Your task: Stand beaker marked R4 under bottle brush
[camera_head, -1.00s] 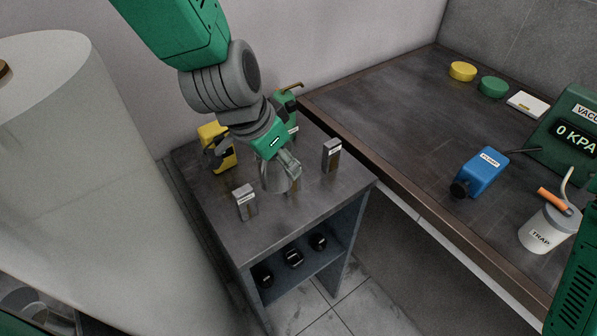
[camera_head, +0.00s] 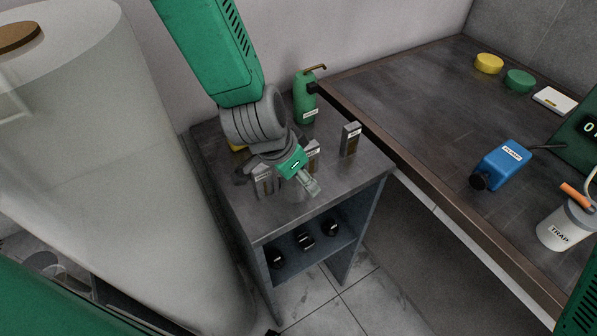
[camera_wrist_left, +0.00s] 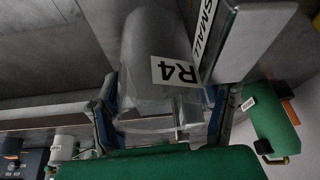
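The clear beaker marked R4 (camera_wrist_left: 155,60) is between the fingers of my left gripper (camera_wrist_left: 163,112) in the wrist view, with its white label showing. In the head view my left gripper (camera_head: 308,183) is over the front part of the small grey cabinet top (camera_head: 345,180), with the beaker (camera_head: 291,191) partly hidden under it. I cannot tell whether the beaker touches the top. A grey block marked SMALL (camera_wrist_left: 245,45) is close beside the beaker in the wrist view. I cannot make out a bottle brush. My right gripper is out of view.
Labelled grey blocks (camera_head: 350,140) stand on the cabinet top near my gripper. A green bottle (camera_head: 305,98) stands at the back. Black items (camera_head: 304,241) lie on the shelf below. The bench at right holds a blue pump (camera_head: 502,164) and a trap (camera_head: 566,225).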

